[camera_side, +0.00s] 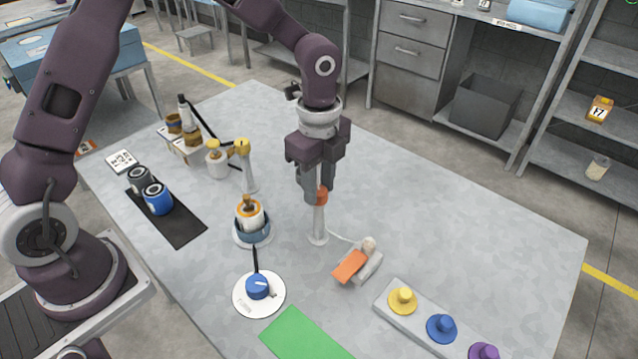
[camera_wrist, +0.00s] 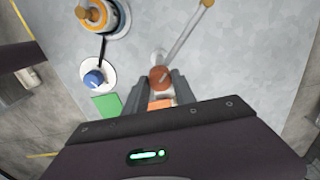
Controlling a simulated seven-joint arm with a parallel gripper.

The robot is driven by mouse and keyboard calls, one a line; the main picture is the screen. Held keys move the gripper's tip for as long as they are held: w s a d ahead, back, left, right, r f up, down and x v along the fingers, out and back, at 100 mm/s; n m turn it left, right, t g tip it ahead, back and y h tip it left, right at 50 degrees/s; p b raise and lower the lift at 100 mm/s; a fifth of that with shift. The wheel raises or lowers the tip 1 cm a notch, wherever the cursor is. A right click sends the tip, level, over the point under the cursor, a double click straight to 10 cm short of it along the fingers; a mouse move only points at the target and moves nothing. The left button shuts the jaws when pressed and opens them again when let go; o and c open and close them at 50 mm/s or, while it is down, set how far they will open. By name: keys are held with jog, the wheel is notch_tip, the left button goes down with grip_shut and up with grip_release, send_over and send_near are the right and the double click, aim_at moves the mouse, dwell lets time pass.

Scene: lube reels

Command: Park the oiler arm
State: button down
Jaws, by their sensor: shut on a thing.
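My gripper (camera_side: 318,192) is shut on the orange top (camera_side: 321,197) of a pale upright post, which stands on a small round foot (camera_side: 318,238) on the grey table. In the wrist view, the reddish-orange top (camera_wrist: 160,78) lies between the fingers. A long pale bar (camera_wrist: 185,30) runs from beside this post up and right to a yellow-orange end. I cannot tell whether the bar is joined to the post, or which part is the oiler arm. Another pale post with a yellow top (camera_side: 241,147) stands behind the reel (camera_side: 250,218), left of my gripper.
A blue knob on a white dial (camera_side: 258,287) and a green mat (camera_side: 305,335) lie in front. An orange-padded object (camera_side: 350,266) and a block of coloured knobs (camera_side: 441,327) lie to the right. Cans (camera_side: 158,198) and bottles (camera_side: 216,159) stand left.

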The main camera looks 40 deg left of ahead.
jog(key=shift+r+m, duration=0.1)
jog(key=shift+m, duration=0.7)
jog(key=c, duration=1)
grip_release()
jog(key=shift+c, duration=0.2)
notch_tip(320, 180, up, 7)
